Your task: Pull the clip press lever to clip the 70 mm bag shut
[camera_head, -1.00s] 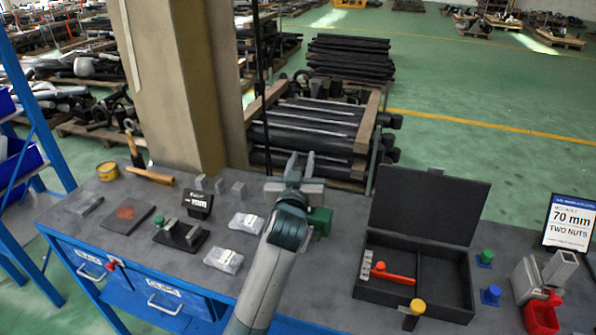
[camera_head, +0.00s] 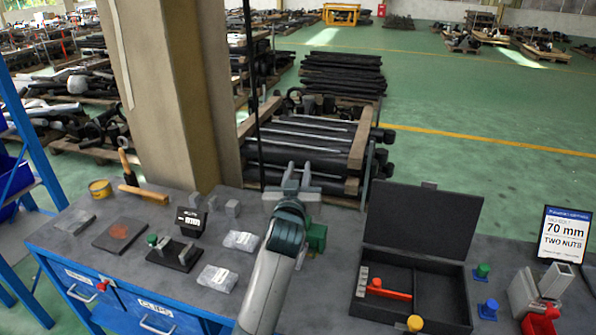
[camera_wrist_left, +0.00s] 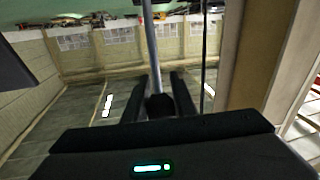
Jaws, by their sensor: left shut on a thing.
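My left gripper (camera_head: 299,178) is above the clip press, which shows as a green body (camera_head: 316,237) beside my forearm and a grey block behind the gripper. In the left wrist view, the fingers (camera_wrist_left: 158,100) are shut around a dark grip at the end of a grey metal rod (camera_wrist_left: 151,45), which looks like the press lever. My wrist hides most of the press in the head view. Two clear bags, one (camera_head: 240,241) farther back and one (camera_head: 217,278) nearer, lie left of my arm. I cannot tell which is the 70 mm bag. My right gripper is out of view.
An open black case (camera_head: 381,318) with a red tool (camera_head: 389,290) stands right of my arm. A black stand (camera_head: 176,254) and a pillar (camera_head: 190,100) are left.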

